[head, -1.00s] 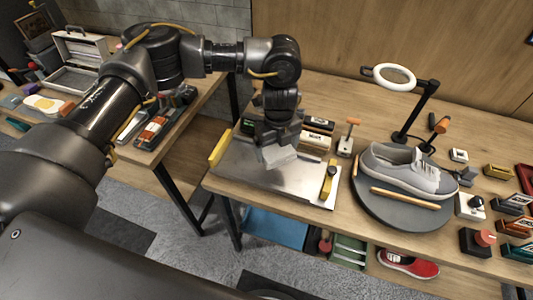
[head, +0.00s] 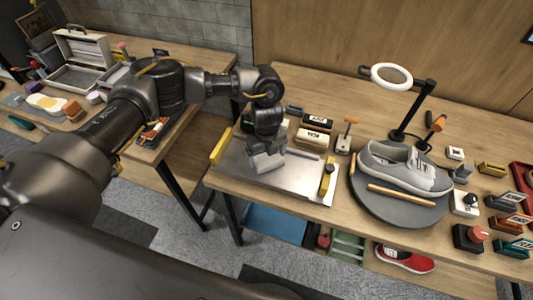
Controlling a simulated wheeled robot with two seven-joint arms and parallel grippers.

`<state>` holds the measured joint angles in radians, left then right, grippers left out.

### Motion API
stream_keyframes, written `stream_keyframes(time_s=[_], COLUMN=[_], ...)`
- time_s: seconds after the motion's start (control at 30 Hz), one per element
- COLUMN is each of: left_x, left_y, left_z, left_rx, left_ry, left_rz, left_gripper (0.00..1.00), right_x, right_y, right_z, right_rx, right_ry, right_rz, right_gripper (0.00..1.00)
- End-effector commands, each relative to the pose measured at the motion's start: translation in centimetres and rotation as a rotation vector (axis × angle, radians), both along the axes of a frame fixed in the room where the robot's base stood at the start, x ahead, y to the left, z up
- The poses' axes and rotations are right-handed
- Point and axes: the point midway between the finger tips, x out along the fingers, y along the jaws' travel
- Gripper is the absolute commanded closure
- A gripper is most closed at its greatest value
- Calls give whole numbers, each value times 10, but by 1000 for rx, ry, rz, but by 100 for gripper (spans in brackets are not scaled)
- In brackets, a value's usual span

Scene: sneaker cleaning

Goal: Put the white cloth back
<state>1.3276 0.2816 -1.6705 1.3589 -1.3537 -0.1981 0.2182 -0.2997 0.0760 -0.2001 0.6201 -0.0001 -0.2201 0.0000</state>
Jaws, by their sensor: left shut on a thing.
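The white cloth (head: 267,162) is a pale folded block in the head view. It is at the lower end of my left gripper (head: 266,150), which is shut on it. The cloth is over the left part of a metal tray (head: 295,180) with yellow end handles. I cannot tell whether the cloth touches the tray. The gripper's fingers are partly hidden by its own body. My right gripper is not in view.
A grey sneaker (head: 402,168) sits on a dark round turntable (head: 372,205) with a wooden stick. A ring lamp (head: 391,76) stands behind it. Brushes (head: 313,139) lie behind the tray. Several small boxes and tools crowd the table's right end.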

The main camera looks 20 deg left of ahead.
Motion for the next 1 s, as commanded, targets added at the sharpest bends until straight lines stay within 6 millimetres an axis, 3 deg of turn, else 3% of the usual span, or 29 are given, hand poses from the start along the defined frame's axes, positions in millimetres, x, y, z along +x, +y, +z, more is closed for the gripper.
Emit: stream_keyframes(time_s=[0.03, 0.07, 0.13, 0.47, 0.8, 1.0], left_x=[-1, -1, -1, 0, 0, 0], left_y=[0, 0, 0, -1, 0, 0], left_z=[-1, -1, -1, 6, 74, 105], left_rx=[0, -1, 0, -1, 1, 0], left_ry=[1, 2, 3, 0, -4, -1], left_rz=[-1, -1, -1, -2, -4, -2], left_gripper=[28, 7, 0, 0, 0, 0], right_x=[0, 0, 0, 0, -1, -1], right_y=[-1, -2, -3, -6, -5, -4], right_z=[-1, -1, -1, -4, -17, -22], right_rx=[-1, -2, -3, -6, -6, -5], right_ry=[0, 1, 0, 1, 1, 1], right_rz=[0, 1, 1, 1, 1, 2], right_gripper=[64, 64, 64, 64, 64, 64])
